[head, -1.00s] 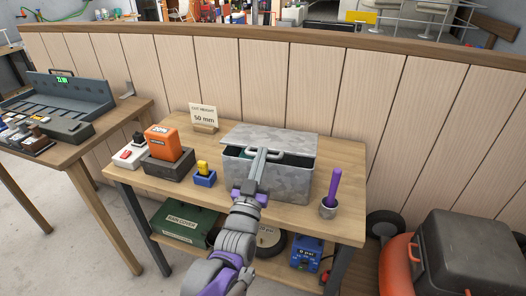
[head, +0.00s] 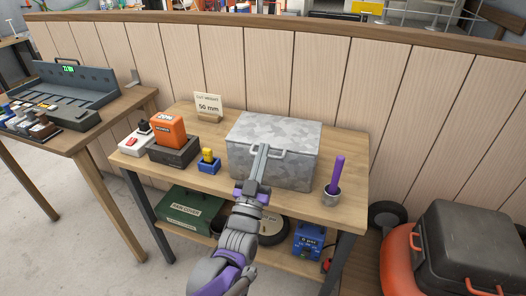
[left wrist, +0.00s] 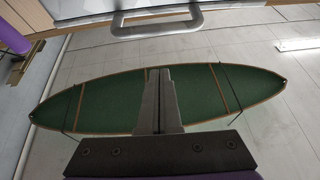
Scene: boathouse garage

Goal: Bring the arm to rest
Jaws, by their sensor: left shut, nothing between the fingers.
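My left gripper (head: 262,155) reaches in from the bottom of the head view. Its fingers are together with nothing between them. The tips overlap the handle of a grey metal box (head: 299,172) on the workbench; I cannot tell whether they touch it. The box's lid (head: 275,131) lies flat and closed. In the left wrist view my shut fingers (left wrist: 158,76) point up the picture, and a grey bar handle (left wrist: 140,28) crosses the top, clear of the tips in the picture. My right gripper is not in view.
The workbench (head: 225,189) also holds an orange block (head: 168,130), a small blue holder (head: 208,165), a cup (head: 330,198) with a purple-handled tool (head: 336,175), and a 50 mm sign (head: 208,103). A green canoe shape (left wrist: 110,98) fills the wrist view's background.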

